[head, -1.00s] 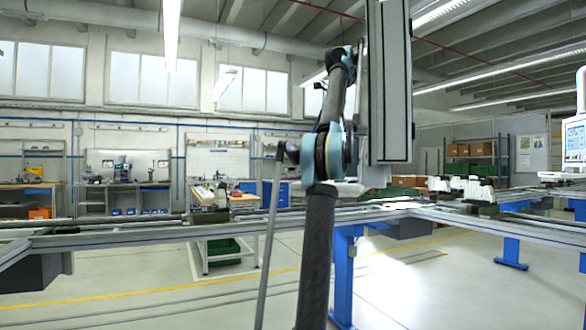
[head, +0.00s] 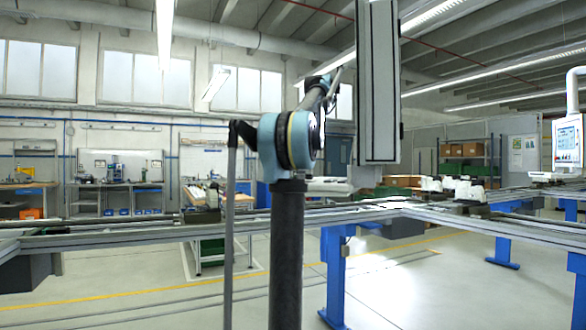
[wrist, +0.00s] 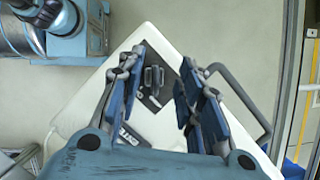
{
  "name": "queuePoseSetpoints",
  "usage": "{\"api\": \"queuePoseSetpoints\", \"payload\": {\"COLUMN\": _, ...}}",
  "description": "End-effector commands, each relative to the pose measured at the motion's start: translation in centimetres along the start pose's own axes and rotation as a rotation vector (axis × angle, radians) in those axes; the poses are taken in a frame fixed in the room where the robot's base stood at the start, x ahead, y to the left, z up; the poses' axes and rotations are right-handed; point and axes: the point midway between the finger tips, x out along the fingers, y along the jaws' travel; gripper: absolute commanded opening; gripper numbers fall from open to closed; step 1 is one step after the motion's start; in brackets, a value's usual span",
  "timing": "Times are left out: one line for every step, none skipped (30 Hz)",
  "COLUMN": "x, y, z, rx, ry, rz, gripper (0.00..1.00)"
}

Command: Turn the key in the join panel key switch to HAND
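No key switch, key or HAND marking can be made out in either view. A screen panel (head: 568,143) hangs at the right edge of the head view, its details too small to read. In the wrist view my gripper (wrist: 165,75) has its two blue fingers spread, with no object held between them. Below the fingers is a white, round-cornered surface with a dark plate; I cannot tell whether it is part of my own body. In the head view my gripper does not show; my arm rises in the middle and its far end runs toward a tall grey upright panel (head: 379,80).
A conveyor rail (head: 130,237) crosses the head view on blue legs (head: 336,275). White parts (head: 470,188) sit on the line at right. Workbenches (head: 115,195) and a shelf with boxes (head: 470,155) stand behind. Open floor (head: 130,305) lies at front left.

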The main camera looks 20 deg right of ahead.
Motion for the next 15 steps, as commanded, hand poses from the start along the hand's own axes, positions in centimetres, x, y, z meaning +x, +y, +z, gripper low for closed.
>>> {"api": "queuePoseSetpoints", "payload": {"x": 0.7, "y": 0.1, "z": -0.1, "rx": 0.002, "ry": 0.0, "rz": -0.001, "gripper": 0.34}}
{"api": "queuePoseSetpoints", "payload": {"x": 1.0, "y": 0.1, "z": -0.2, "rx": 0.003, "ry": 0.0, "rz": -0.001, "gripper": 0.34}}
{"api": "queuePoseSetpoints", "payload": {"x": 1.4, "y": 0.1, "z": -0.3, "rx": 0.004, "ry": 0.0, "rz": -0.002, "gripper": 0.34}}
{"api": "queuePoseSetpoints", "payload": {"x": 1.7, "y": 0.1, "z": -0.4, "rx": 0.005, "ry": 0.0, "rz": -0.002, "gripper": 0.34}}
{"api": "queuePoseSetpoints", "payload": {"x": 2.0, "y": 0.1, "z": -0.4, "rx": 0.005, "ry": 0.0, "rz": -0.003, "gripper": 0.34}}
{"api": "queuePoseSetpoints", "payload": {"x": 2.3, "y": 0.2, "z": -0.5, "rx": 0.006, "ry": 0.0, "rz": -0.003, "gripper": 0.34}}
{"api": "queuePoseSetpoints", "payload": {"x": 2.5, "y": 0.2, "z": -0.5, "rx": 0.007, "ry": 0.0, "rz": -0.003, "gripper": 0.34}}
{"api": "queuePoseSetpoints", "payload": {"x": 2.6, "y": 0.2, "z": -0.6, "rx": 0.007, "ry": 0.0, "rz": -0.003, "gripper": 0.34}}
{"api": "queuePoseSetpoints", "payload": {"x": 2.8, "y": 0.2, "z": -0.6, "rx": 0.007, "ry": 0.0, "rz": -0.004, "gripper": 0.34}}
{"api": "queuePoseSetpoints", "payload": {"x": 2.9, "y": 0.3, "z": -0.6, "rx": 0.008, "ry": 0.0, "rz": -0.004, "gripper": 0.34}}
{"api": "queuePoseSetpoints", "payload": {"x": 3.0, "y": 0.3, "z": -0.6, "rx": 0.008, "ry": 0.0, "rz": -0.004, "gripper": 0.34}}
{"api": "queuePoseSetpoints", "payload": {"x": 3.1, "y": 0.3, "z": -0.7, "rx": 0.008, "ry": 0.0, "rz": -0.004, "gripper": 0.34}}
{"api": "queuePoseSetpoints", "payload": {"x": 3.1, "y": 0.3, "z": -0.7, "rx": 0.008, "ry": 0.0, "rz": -0.004, "gripper": 0.34}}
{"api": "queuePoseSetpoints", "payload": {"x": 3.1, "y": 0.3, "z": -0.7, "rx": 0.009, "ry": 0.0, "rz": -0.004, "gripper": 0.34}}
{"api": "queuePoseSetpoints", "payload": {"x": 3.1, "y": 0.3, "z": -0.7, "rx": 0.009, "ry": 0.0, "rz": -0.004, "gripper": 0.34}}
